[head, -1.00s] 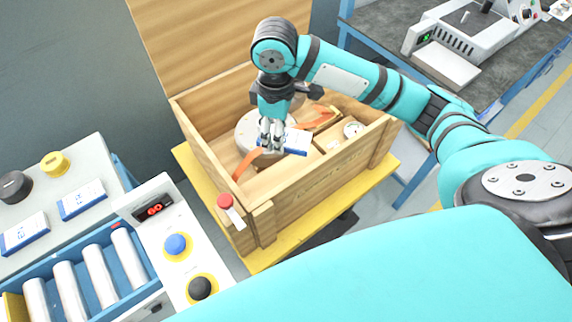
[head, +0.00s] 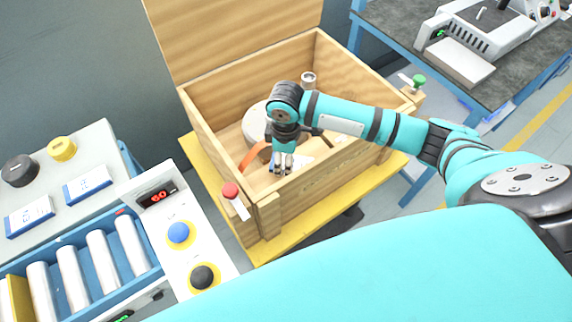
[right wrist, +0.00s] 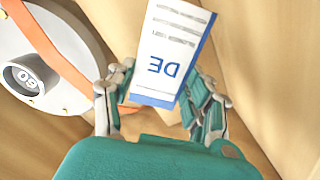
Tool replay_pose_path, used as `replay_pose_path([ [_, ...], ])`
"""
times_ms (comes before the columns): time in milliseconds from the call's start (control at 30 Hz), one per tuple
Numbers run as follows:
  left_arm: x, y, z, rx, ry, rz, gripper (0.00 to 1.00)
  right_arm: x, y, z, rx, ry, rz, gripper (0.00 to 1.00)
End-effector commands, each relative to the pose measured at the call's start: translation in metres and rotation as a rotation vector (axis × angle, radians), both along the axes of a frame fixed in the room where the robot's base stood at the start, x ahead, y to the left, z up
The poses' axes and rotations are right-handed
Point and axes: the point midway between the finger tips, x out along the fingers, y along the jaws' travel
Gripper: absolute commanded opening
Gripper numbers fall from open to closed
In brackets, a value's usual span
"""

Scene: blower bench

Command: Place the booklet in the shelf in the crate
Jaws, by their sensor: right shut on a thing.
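My right gripper (head: 283,165) reaches down into the open wooden crate (head: 325,186), close to the inside of its near wall. It is shut on the booklet, white with a blue edge and the letters DE. The booklet (right wrist: 172,55) stands out between the fingers in the right wrist view. In the head view only a pale corner of the booklet (head: 303,163) shows beside the fingers. My arm hides the crate's right inner part, so I cannot make out the shelf. My left gripper is out of view.
A round white device (head: 255,122) with an orange strap (head: 252,156) sits in the crate, left of the gripper; it also shows in the wrist view (right wrist: 75,62). A red-topped clamp (head: 231,190) sits on the crate's near-left corner. Two booklets (head: 88,185) lie on the left bench.

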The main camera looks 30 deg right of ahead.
Motion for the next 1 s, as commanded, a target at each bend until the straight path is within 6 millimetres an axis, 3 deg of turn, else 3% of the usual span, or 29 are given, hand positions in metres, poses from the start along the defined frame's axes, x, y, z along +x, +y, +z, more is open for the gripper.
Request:
replay_pose_path([
  [200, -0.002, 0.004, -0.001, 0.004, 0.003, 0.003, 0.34, -0.001, 0.000, -0.030, 0.000, 0.003, -0.001, 0.19],
  [567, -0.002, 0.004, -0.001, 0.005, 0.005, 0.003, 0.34, 0.000, 0.000, -0.034, 0.000, 0.001, 0.000, 0.19],
  [600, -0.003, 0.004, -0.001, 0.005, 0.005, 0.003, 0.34, 0.000, 0.000, -0.035, 0.000, 0.001, 0.000, 0.55],
  [700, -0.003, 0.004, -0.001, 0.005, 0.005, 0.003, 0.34, 0.000, 0.000, -0.035, 0.000, 0.001, 0.000, 0.68],
  [767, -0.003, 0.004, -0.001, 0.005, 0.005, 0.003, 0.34, 0.000, 0.000, -0.035, 0.000, 0.001, 0.000, 0.75],
  [1000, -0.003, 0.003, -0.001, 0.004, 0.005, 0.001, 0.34, 0.000, 0.000, -0.034, 0.000, 0.001, 0.000, 0.75],
])
